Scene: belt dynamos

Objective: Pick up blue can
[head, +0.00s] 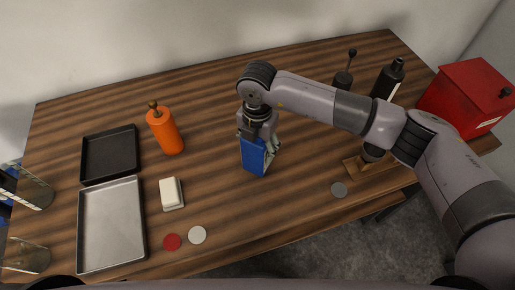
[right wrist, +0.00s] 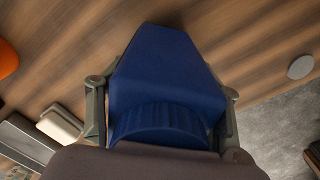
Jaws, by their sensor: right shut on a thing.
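The blue can (head: 254,157) is a rectangular container near the middle of the wooden table. My right gripper (head: 258,138) comes down on it from above and is shut on its upper part. In the right wrist view the blue can (right wrist: 165,70) shows its shoulder and round ribbed cap, with the fingers of my right gripper (right wrist: 160,108) on both sides of it. The can looks upright; I cannot tell whether its base touches the table. My left gripper is not in view.
An orange bottle (head: 164,131), a white block (head: 171,193), a black tray (head: 109,155) and a grey tray (head: 111,228) lie to the left. Red (head: 172,242) and white discs (head: 197,235) are in front. A red box (head: 468,97) and black bottle (head: 387,80) stand right.

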